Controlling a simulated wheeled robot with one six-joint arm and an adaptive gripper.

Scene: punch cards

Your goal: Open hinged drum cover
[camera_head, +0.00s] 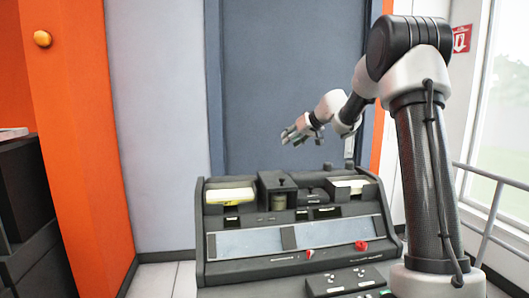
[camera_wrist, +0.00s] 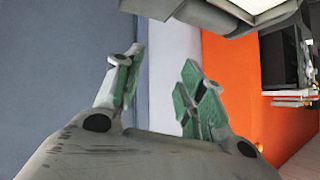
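The dark grey punch card machine (camera_head: 225,270) stands in front of me in the head view. At its top centre is a raised dark block (camera_head: 277,184) with a small round knob; it appears closed, and I cannot tell for certain that it is the drum cover. My gripper (camera_head: 292,134) hangs in the air above this block and apart from the machine. In the wrist view my gripper (camera_wrist: 160,85) shows two green-padded fingers spread apart with nothing between them. The drum is not visible.
Pale card stacks sit at the machine's upper left (camera_head: 230,196) and upper right (camera_head: 350,186). Red knobs (camera_head: 361,245) are on its front. A grey door (camera_head: 285,80) stands behind, and a metal railing (camera_head: 490,215) runs at right. The air around my gripper is clear.

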